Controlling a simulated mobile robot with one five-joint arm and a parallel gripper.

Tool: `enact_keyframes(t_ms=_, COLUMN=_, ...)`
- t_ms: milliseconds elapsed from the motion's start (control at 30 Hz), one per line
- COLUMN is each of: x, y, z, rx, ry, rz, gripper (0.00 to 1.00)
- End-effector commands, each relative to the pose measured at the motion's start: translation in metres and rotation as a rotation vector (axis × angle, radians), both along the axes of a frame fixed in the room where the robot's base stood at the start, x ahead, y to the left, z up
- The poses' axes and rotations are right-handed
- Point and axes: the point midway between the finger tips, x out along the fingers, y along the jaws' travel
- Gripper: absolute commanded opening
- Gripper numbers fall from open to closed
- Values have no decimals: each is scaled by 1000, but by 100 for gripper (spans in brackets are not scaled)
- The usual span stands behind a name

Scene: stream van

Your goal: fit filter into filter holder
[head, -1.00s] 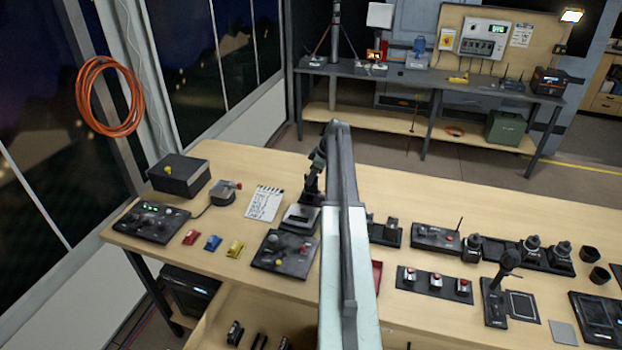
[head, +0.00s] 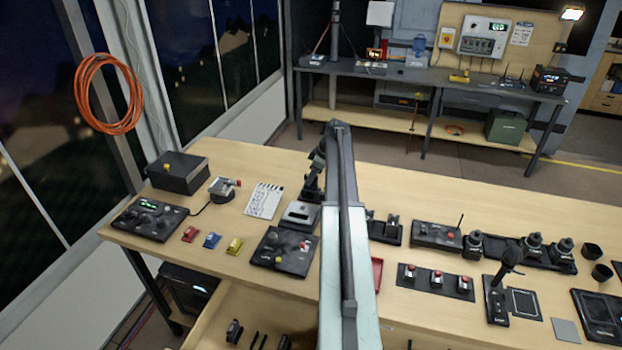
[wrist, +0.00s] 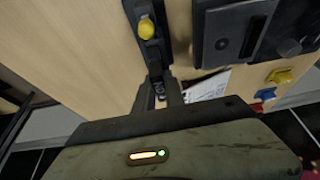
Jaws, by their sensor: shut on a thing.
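My gripper (wrist: 161,93) is in the middle of the wrist view, with its dark fingers close together. It is shut on a small dark thing, taken to be the filter; it is mostly hidden between the fingers and its shape is unclear. In the head view my arm covers much of the middle, and my gripper (head: 312,190) is low over the long bench, beside a grey-topped device (head: 300,214). I cannot tell which thing is the filter holder. A narrow black fixture with a yellow knob (wrist: 147,28) lies just past my fingertips in the wrist view.
A dark control panel (head: 283,251), a white notepad (head: 264,201) and red, blue and yellow blocks (head: 212,241) lie left of my arm. A black stand (head: 386,231) and a red-button strip (head: 435,281) lie right. Bench (head: 400,180) behind is bare.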

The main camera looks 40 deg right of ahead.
Motion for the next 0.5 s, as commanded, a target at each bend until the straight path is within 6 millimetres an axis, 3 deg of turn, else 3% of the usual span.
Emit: enact_keyframes(t_ms=500, x=0, y=0, z=-14, rx=0, ry=0, rz=0, gripper=0)
